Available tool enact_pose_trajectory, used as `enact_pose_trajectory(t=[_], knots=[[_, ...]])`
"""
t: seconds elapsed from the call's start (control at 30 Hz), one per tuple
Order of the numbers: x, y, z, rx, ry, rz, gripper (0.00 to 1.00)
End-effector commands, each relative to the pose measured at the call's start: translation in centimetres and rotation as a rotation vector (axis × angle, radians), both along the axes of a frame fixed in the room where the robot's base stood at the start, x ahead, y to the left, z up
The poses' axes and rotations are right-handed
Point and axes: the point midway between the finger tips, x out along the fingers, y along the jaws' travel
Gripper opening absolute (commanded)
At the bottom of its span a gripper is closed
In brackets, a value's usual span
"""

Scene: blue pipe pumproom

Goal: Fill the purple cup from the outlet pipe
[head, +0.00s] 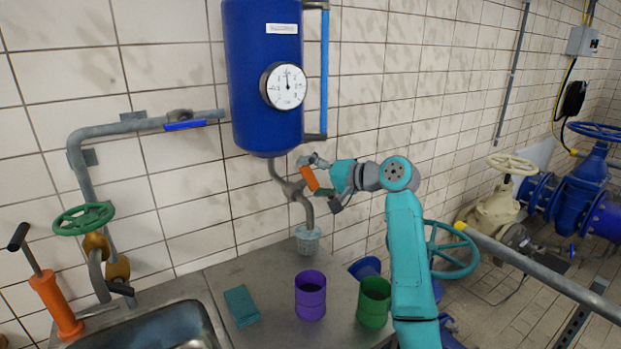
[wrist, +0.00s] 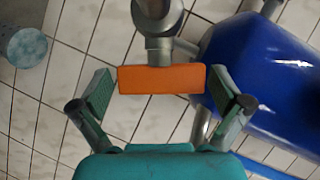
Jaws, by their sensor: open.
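The purple cup (head: 310,295) stands upright on the grey counter. The outlet pipe (head: 307,212) comes down from the blue tank and ends above the counter, behind the cup. An orange handle (head: 309,179) sits on this pipe's valve. My gripper (head: 320,189) is open at the handle. In the wrist view, the orange handle (wrist: 161,79) lies between my two open fingers (wrist: 162,86), with a narrow gap at each end. The purple cup is not in the wrist view. Whether water flows cannot be told.
A pale blue, see-through basket-like piece (head: 308,240) is at the pipe's lower end. A green cup (head: 373,303) stands right of the purple cup, close to my arm. A teal cloth (head: 241,306) lies to the left, beside the sink (head: 205,312). The blue tank (head: 262,80) hangs above.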

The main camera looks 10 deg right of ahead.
Motion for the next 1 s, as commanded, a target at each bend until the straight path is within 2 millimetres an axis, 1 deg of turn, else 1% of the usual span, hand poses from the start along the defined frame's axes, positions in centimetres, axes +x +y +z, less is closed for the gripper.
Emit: enact_pose_trajectory(t=[0.13, 0.27, 0.6, 0.7, 0.83, 1.0], knots=[[-0.3, -0.3, 0.1, -0.001, -0.001, -0.001, 1.0], [-1.3, -1.3, 0.5, 0.0, -0.003, -0.002, 1.0], [-5.9, -5.8, 2.1, 0.0, -0.002, -0.004, 1.0], [-7.0, -6.8, 2.4, 0.0, -0.002, -0.002, 1.0], [-7.9, -7.7, 2.8, 0.0, 0.0, -0.001, 1.0], [-8.4, -8.1, 2.9, 0.0, 0.0, 0.0, 1.0]])
